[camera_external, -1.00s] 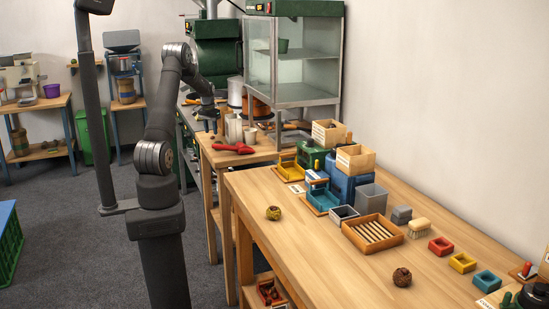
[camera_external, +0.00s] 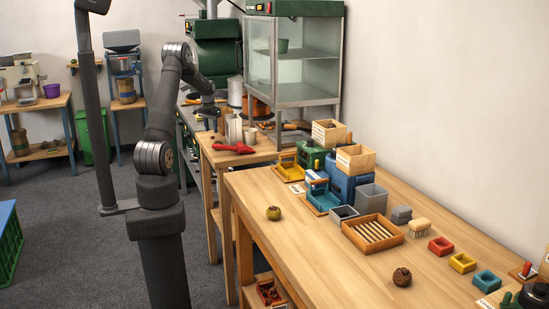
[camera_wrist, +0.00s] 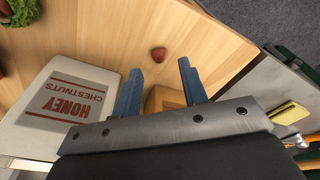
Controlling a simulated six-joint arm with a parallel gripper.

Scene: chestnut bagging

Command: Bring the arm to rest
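My gripper (camera_wrist: 160,66) is open in the wrist view, with two blue fingers apart and nothing held between them. In the external view my arm reaches over the far work table (camera_external: 252,157), and its end is small and hard to make out there. In the wrist view a white bag (camera_wrist: 48,82) printed "Honey Chestnuts" lies left of the fingers. A reddish-brown chestnut (camera_wrist: 158,54) lies on the wood just beyond the fingertips. A wooden box (camera_wrist: 165,98) shows partly behind the gripper.
The near table (camera_external: 325,261) holds a slatted wooden tray (camera_external: 347,232), coloured bins and two round items. A glass cabinet (camera_external: 292,65) stands behind the far table. Light cups (camera_external: 235,131) and a red item (camera_external: 238,148) sit close to my arm's end.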

